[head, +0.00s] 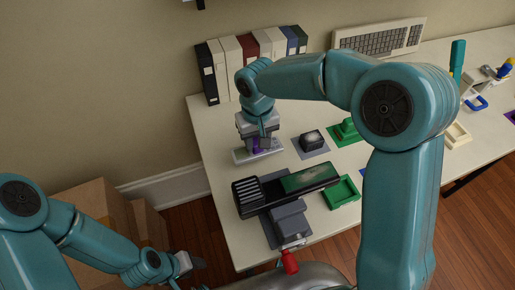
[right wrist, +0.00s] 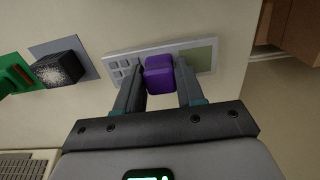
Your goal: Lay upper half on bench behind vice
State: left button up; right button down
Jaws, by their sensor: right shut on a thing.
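The upper half (head: 243,156) is a flat light grey panel with a purple block on it. In the right wrist view the panel (right wrist: 197,56) shows a keypad and a greenish screen window. My right gripper (head: 259,145) is shut on the purple block (right wrist: 159,76). The panel is at or just above the bench, behind the vice and slightly left; I cannot tell whether it touches. The grey vice (head: 289,219) with a red handle (head: 289,262) stands at the front edge. A long black casing with a green board (head: 308,179) lies over the vice. My left gripper (head: 188,265) is off the bench, its jaws unclear.
A dark block (head: 312,138) on a grey mat, a green block (head: 347,129) and a green tray (head: 342,191) are right of the panel. Binders (head: 227,62) and a keyboard (head: 380,39) stand at the back. Bare bench (head: 215,126) lies behind the panel.

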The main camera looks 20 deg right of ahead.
aim_at(258, 150)
notch_tip(258, 150, down, 3)
jog(key=shift+s, duration=0.15)
jog(key=shift+f, duration=0.45)
jog(key=shift+f, duration=0.1)
jog(key=shift+f+b, duration=0.15)
jog(key=shift+b, duration=0.15)
jog(key=c, duration=0.7)
grip_release()
